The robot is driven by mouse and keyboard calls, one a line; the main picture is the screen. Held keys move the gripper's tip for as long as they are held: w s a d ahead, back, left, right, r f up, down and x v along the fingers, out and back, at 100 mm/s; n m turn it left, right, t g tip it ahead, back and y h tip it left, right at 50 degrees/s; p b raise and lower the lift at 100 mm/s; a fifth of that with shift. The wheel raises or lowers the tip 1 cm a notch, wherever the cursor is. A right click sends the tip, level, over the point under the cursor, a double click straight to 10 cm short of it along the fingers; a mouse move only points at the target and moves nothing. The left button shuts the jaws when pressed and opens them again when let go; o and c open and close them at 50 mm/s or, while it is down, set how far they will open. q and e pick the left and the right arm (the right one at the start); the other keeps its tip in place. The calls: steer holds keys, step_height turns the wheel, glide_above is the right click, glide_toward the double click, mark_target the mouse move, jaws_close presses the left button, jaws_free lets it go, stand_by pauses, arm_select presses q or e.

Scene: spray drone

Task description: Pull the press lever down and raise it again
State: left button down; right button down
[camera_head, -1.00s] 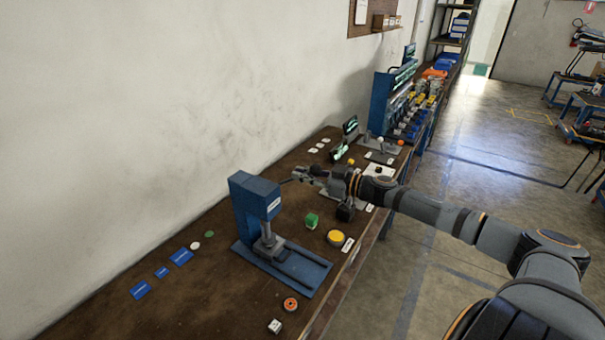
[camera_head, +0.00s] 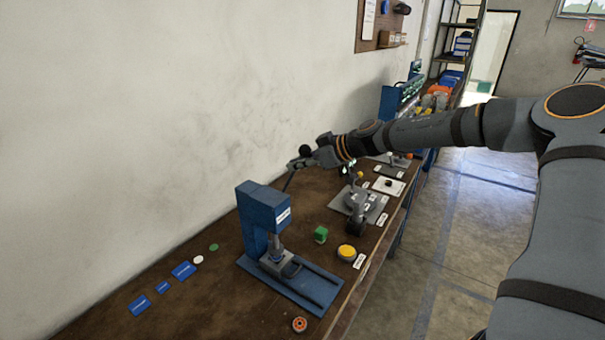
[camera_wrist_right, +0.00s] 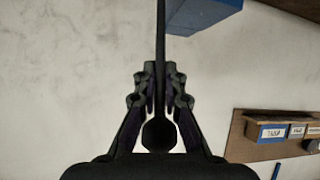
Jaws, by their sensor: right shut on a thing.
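The blue press (camera_head: 262,210) stands on its blue base plate (camera_head: 318,290) on the brown bench. Its thin dark lever (camera_head: 289,183) slants steeply up from behind the press head to a round dark knob (camera_head: 305,151). My right gripper (camera_head: 298,163) is shut on the lever near its upper end. In the right wrist view, the lever (camera_wrist_right: 160,35) runs between both fingers of the gripper (camera_wrist_right: 160,88), with the knob (camera_wrist_right: 158,134) on the palm side. The blue press head (camera_wrist_right: 200,12) shows at the top there. My left gripper is out of view.
A green block (camera_head: 321,234) and a yellow button (camera_head: 346,252) sit right of the press. An orange round part (camera_head: 299,324) lies in front. Blue cards (camera_head: 183,270) lie to the left. A grey fixture (camera_head: 357,203) stands behind. The wall is close.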

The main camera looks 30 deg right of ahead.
steer(key=shift+w+a+r+g+h, duration=0.3)
steer(key=shift+w+r+g+h, duration=0.1)
steer(key=shift+w+g, duration=0.3)
steer(key=c, duration=1.4)
jaws_free()
steer(key=shift+w, duration=0.15)
steer(key=shift+r, duration=0.1)
steer(key=v, duration=1.2)
